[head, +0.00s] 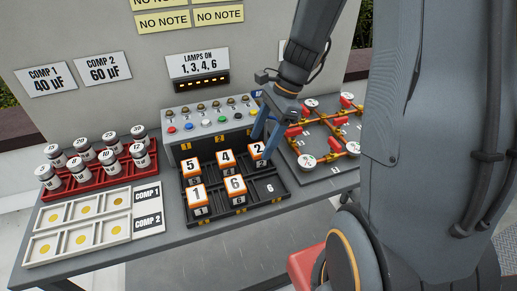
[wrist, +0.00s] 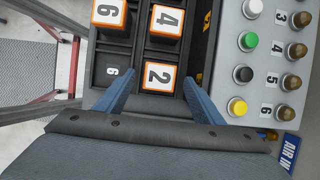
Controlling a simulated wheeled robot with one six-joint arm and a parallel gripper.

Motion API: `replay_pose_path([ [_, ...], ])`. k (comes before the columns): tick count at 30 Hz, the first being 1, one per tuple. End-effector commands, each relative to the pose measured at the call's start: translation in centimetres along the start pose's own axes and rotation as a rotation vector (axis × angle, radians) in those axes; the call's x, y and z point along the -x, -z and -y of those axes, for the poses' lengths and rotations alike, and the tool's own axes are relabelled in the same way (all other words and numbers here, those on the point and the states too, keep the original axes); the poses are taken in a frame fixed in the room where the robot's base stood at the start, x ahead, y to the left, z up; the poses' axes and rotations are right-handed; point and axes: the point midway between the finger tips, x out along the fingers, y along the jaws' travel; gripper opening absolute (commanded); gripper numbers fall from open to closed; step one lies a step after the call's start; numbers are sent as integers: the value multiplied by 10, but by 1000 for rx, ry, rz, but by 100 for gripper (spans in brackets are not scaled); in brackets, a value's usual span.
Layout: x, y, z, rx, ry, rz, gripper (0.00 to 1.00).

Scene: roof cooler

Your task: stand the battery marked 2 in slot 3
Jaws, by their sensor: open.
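The battery marked 2 (head: 257,150) is white-topped with orange edges. It stands upright in the back right compartment of the dark battery tray (head: 255,203); that slot's number is hidden under it. My gripper (head: 268,131) is above and around it, open. In the wrist view the battery marked 2 (wrist: 158,77) shows between the two blue fingers of my gripper (wrist: 158,82), with a gap visible at the left finger.
Batteries 5 (head: 191,165), 4 (head: 226,159), 1 (head: 196,192) and 6 (head: 235,184) occupy other compartments. Front right slot 6 (head: 270,187) is empty. A button box (head: 210,122) stands close behind the tray, a red-piped board (head: 325,140) right, a red rack (head: 98,172) left.

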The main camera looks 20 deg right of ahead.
Motion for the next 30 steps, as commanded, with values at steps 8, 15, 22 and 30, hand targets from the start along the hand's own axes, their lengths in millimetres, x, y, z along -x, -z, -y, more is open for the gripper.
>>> replay_pose_path([
  [8, 56, 1, 1, 0, 4, -2, 62],
  [15, 79, 0, 0, 6, 1, -4, 62],
  [22, 50, -7, -34, 436, -58, -139, 62],
  [30, 10, -14, -83, 1306, -197, -333, 62],
])
